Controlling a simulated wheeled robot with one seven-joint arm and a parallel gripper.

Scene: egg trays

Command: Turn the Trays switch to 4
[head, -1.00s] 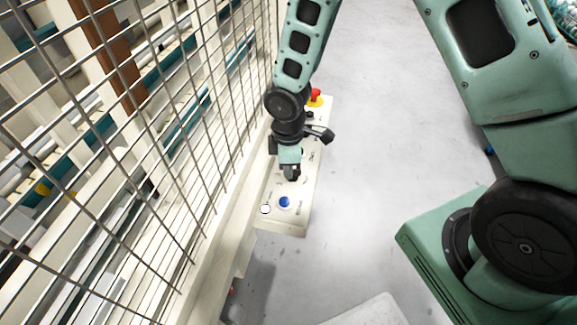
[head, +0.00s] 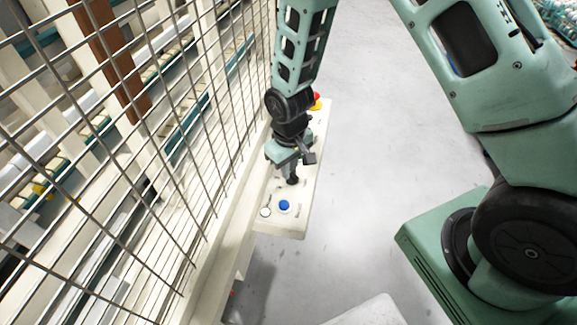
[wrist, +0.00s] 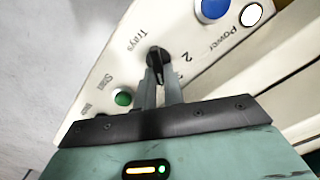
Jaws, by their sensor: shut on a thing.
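The Trays switch (wrist: 157,58) is a black rotary knob on a cream control panel (head: 295,222). In the wrist view the label "Trays" is beside it on one side and a "2" on the other; further position marks are hidden by my fingers. My gripper (wrist: 160,88) is at the knob, its two narrow grey fingers closed on the knob's handle from either side. In the head view my gripper (head: 292,178) points down onto the panel, and its fingertips are partly hidden by the wrist.
A blue button (wrist: 212,10) and a white button (wrist: 251,15) labelled Power sit at one end of the panel. A red emergency button (head: 316,101) is at the far end. A wire mesh fence (head: 190,110) runs along the left.

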